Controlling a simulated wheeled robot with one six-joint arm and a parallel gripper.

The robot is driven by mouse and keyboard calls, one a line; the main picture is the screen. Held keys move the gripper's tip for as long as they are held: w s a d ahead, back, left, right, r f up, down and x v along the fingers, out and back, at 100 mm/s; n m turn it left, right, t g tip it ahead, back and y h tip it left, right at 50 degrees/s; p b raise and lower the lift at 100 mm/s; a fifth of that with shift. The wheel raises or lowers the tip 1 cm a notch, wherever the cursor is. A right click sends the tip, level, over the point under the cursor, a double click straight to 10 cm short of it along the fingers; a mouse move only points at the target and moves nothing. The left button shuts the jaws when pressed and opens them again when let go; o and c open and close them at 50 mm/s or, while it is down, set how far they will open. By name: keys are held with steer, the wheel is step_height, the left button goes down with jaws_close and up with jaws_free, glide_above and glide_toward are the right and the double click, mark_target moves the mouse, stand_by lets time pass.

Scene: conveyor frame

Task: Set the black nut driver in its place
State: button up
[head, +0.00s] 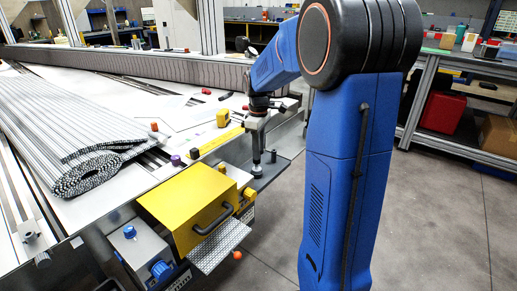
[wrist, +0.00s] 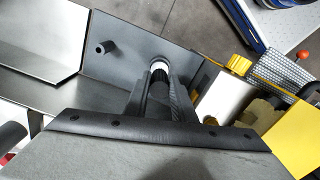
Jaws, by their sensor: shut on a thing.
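My gripper (head: 257,124) is shut on the black nut driver, above a dark grey shelf (head: 276,172) at the side of the conveyor. The nut driver (head: 256,148) hangs about upright below the fingers, with its lower end close to the shelf. I cannot tell whether it touches the shelf. In the wrist view, the gripper (wrist: 160,100) has the nut driver (wrist: 159,84) between its fingers, with a pale ring beyond them. A short dark peg (wrist: 105,47) stands on the shelf (wrist: 125,65) to the left. Any seat under the tool is hidden.
A yellow box (head: 190,208) with a black handle is left of the shelf. A rolled grey slatted belt (head: 70,140) lies on the conveyor. Purple (head: 176,160) and yellow (head: 222,118) parts stand near the edge. Open floor (head: 425,210) is at the right.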

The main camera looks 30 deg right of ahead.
steer(key=shift+f, duration=0.25)
steer(key=o, duration=1.1)
steer(key=shift+o, duration=0.2)
steer(key=shift+r, duration=0.1)
step_height(320, 180, up, 17)
steer(key=shift+r, duration=0.1)
